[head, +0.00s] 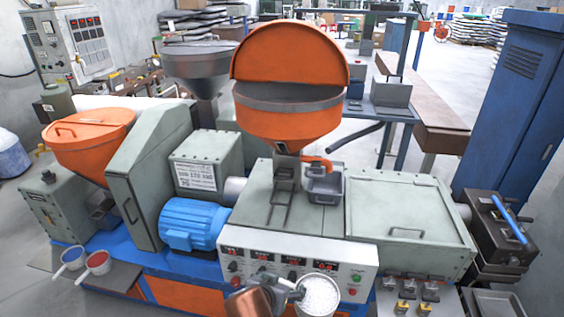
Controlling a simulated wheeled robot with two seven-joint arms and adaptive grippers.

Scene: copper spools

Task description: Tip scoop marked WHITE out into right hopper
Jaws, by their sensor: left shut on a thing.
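The right hopper (290,125) is orange and stands on the machine in the middle, with its round lid (290,52) raised at the back and a dark grey inner rim showing. A scoop (319,295) full of white pellets is at the bottom edge, in front of the control panel; I cannot read any mark on it. My left gripper (289,293) is shut on the handle side of this scoop and holds it about level, low and in front of the hopper. Its lower part is cut off by the frame. My right gripper is not in view.
A second orange hopper (90,135) with its lid shut is at the left. Two small scoops, one with blue (73,255) and one with red (97,262) contents, sit at the lower left. A blue cabinet (520,110) stands at the right. A blue motor (193,225) lies left of the panel.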

